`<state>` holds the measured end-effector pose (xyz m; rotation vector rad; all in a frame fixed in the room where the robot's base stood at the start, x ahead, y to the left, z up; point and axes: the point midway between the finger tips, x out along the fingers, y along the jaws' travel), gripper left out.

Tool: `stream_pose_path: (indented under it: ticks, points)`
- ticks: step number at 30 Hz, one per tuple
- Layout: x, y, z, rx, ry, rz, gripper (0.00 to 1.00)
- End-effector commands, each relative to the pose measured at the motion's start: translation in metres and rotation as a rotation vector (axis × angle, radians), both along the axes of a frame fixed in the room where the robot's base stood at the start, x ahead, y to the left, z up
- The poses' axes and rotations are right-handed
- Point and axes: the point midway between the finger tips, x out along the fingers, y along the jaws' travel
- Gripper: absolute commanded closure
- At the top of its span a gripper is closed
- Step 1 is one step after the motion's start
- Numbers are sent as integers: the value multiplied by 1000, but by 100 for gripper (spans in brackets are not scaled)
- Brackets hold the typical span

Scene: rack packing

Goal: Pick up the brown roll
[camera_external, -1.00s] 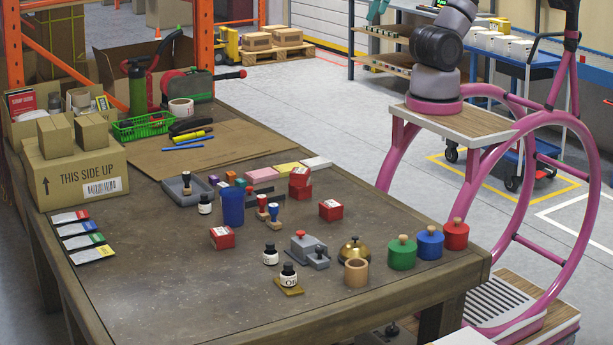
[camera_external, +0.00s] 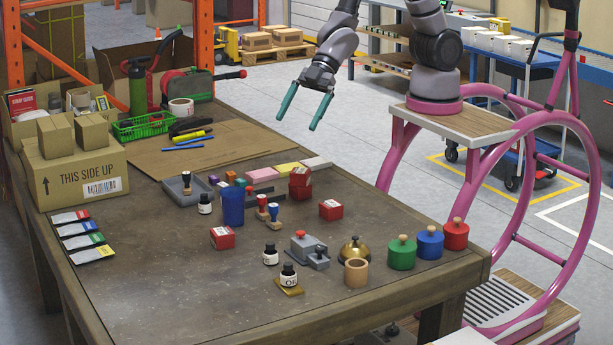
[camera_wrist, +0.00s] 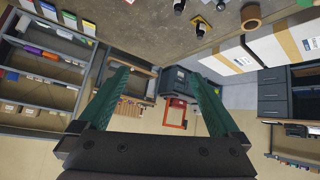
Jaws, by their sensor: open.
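The brown roll (camera_external: 356,272) is a short tan cylinder with a hollow top. It stands upright near the front right of the table, in front of the brass bell (camera_external: 355,249). The wrist view shows it as a tan ring (camera_wrist: 250,16) at the top edge. My gripper (camera_external: 304,107) has two green fingers spread wide with nothing between them. In the external view it appears up beyond the back right edge of the table, well apart from the roll. The fingers also show in the wrist view (camera_wrist: 160,76).
Green (camera_external: 402,254), blue (camera_external: 430,243) and red (camera_external: 456,235) knobbed cylinders stand right of the roll. An ink bottle on a yellow pad (camera_external: 290,289) and a grey stapler-like block (camera_external: 305,244) lie to its left. The table's front left (camera_external: 180,290) is clear.

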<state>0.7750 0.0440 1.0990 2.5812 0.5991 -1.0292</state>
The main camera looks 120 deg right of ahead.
Motion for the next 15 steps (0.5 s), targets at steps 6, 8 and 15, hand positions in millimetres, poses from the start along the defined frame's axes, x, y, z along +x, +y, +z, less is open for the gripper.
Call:
stream_pose_path:
  ticks: [6,8,15]
  points:
    - [10,63,-97,69,-51,207,1]
    - [7,81,-122,101,-69,257,1]
    - [-25,144,-201,253,-153,412,1]
